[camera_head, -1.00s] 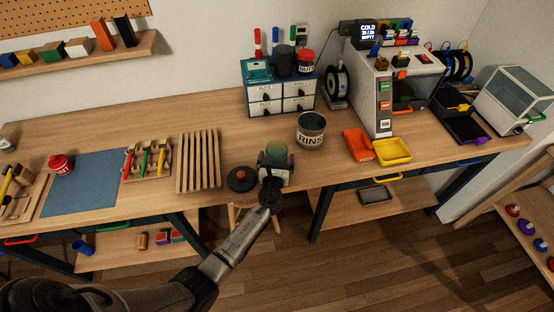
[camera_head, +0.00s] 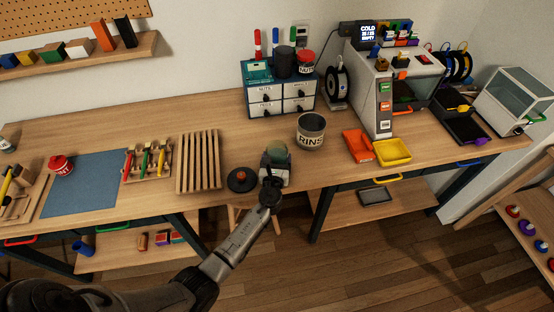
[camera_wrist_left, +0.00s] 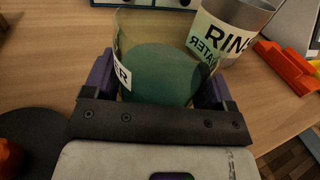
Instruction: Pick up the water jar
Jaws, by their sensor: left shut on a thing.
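The water jar (camera_head: 277,154) is a clear jar with greenish liquid, standing upright at the front edge of the bench. In the left wrist view the jar (camera_wrist_left: 160,70) shows part of a white label and sits between the two purple fingers. My left gripper (camera_head: 275,170) is shut on the jar from the front; in the wrist view its fingers (camera_wrist_left: 158,85) lie on either side of the glass. The gripper hides the jar's lower part in the head view, so I cannot tell whether its base touches the bench. My right gripper is not in view.
A metal can labelled RINS (camera_head: 310,132) stands just behind and right of the jar. A dark round lid with an orange knob (camera_head: 240,180) lies to the left. A slatted rack (camera_head: 198,162) is further left, and orange (camera_head: 357,143) and yellow (camera_head: 391,152) trays lie to the right.

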